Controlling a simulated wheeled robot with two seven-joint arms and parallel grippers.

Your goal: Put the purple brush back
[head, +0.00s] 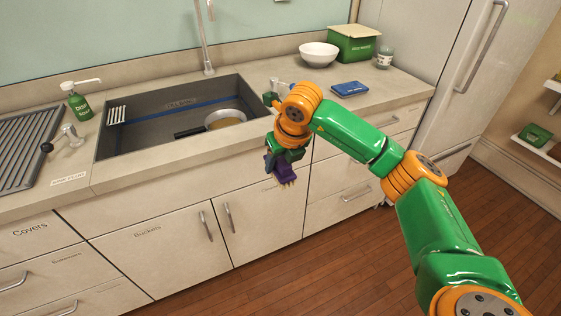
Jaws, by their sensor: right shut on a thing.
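My right gripper (287,156) is in front of the counter's front edge, below the right end of the sink. It points downward and is shut on a purple brush (282,171). The brush hangs in front of the cabinet doors, with pale bristle-like tips at its lower end. The gripper hides part of the brush. My left gripper is not in view.
The sink (140,137) holds a pan (226,118). A green soap bottle (78,105) stands left of it. A white bowl (319,53), a green box (352,44), a jar (384,57) and a blue item (349,88) are on the right counter.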

